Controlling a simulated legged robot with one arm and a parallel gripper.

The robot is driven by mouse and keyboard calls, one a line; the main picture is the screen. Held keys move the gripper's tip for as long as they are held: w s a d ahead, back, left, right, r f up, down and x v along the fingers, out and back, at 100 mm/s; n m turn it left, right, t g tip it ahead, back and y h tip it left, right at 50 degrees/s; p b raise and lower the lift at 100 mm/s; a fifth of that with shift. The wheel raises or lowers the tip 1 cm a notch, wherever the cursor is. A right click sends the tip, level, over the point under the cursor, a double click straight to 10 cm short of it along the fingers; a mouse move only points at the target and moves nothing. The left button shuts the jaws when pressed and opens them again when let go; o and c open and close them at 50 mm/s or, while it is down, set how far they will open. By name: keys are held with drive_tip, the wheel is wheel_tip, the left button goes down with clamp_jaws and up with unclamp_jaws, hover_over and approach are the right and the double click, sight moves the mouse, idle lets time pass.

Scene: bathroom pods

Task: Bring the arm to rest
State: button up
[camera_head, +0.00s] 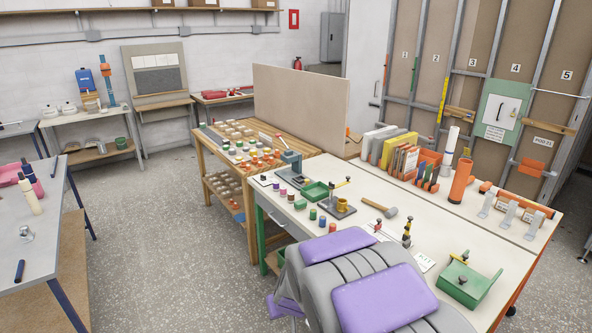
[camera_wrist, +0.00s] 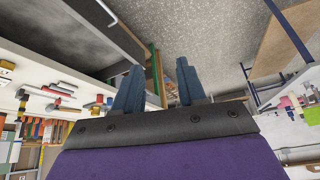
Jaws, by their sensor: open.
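My arm (camera_head: 380,297), with grey and purple covers, shows at the bottom of the head view. It is folded close to my body, in front of the near edge of the white workbench (camera_head: 432,220). My gripper (camera_wrist: 160,66) shows in the wrist view as two blue-grey fingers set apart on a dark mount. It is open, and nothing shows between the fingers. The wrist picture is tilted, with the speckled floor beyond the fingertips. I cannot make out the fingers in the head view.
The workbench holds a green tray (camera_head: 468,284), a mallet (camera_head: 379,207), an orange cylinder (camera_head: 461,181) and several small pots. A wooden table (camera_head: 246,165) with small parts stands behind it. A grey table (camera_head: 30,225) is at left. The floor (camera_head: 165,235) between them is clear.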

drive_tip(key=s+d+r+m+g, duration=0.1)
drive_tip(key=s+d+r, duration=0.3)
drive_tip(key=s, duration=0.8)
drive_tip(key=s+d+r+m+g+h, duration=0.1)
drive_tip(key=s+d+r+g, duration=0.2)
drive_tip(key=s+d, duration=0.4)
drive_tip(key=s+d+r+m+g+h, duration=0.1)
drive_tip(key=s+d+r+g, duration=0.2)
drive_tip(key=s, duration=1.4)
drive_tip(key=d+r, duration=0.1)
drive_tip(key=d, duration=0.2)
drive_tip(key=shift+d+r+m, duration=0.2)
drive_tip(key=shift+r+m, duration=0.2)
